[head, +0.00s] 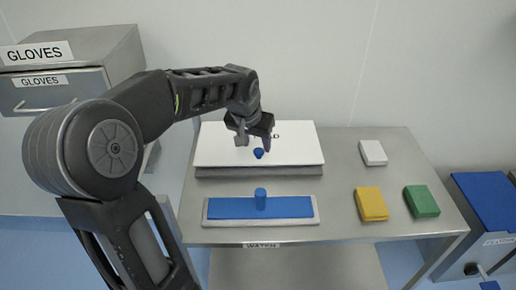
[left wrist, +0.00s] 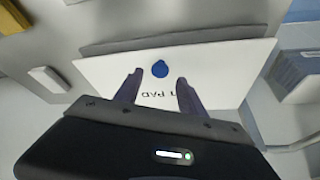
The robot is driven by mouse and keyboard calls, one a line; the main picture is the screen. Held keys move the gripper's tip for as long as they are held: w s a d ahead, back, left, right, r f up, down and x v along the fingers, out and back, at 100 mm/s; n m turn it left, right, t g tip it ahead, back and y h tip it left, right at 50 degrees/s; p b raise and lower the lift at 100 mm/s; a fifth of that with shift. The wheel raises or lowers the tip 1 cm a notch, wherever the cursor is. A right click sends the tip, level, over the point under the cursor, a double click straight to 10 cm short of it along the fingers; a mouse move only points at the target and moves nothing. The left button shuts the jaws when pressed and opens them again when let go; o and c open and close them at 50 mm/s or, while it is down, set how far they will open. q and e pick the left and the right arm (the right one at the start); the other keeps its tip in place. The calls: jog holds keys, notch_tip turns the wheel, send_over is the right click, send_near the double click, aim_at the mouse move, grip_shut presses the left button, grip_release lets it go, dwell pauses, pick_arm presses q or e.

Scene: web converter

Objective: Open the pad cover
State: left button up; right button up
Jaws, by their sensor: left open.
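The pad cover (head: 222,143) is a white lid lying closed on a grey box at the back left of the steel table. A blue knob (head: 258,153) stands near its front edge. My left gripper (head: 253,146) is above the cover, just behind the knob, with the fingers pointing down. In the left wrist view the white cover (left wrist: 230,70) carries black lettering, partly hidden by my gripper. The fingers (left wrist: 157,90) are apart and empty, and the blue knob (left wrist: 160,69) shows beyond the gap between them. My right gripper is not in view.
A blue pad with an upright knob (head: 261,196) lies in a tray in front of the box. White (head: 373,152), yellow (head: 371,204) and green (head: 421,201) blocks lie on the right of the steel table (head: 340,180). A glove cabinet (head: 70,75) stands at left.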

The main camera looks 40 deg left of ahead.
aim_at(259, 151)
pick_arm(q)
jog(key=x, duration=0.4)
jog(key=shift+f, duration=0.1)
jog(key=shift+c, duration=0.6)
grip_shut()
dwell(0.8)
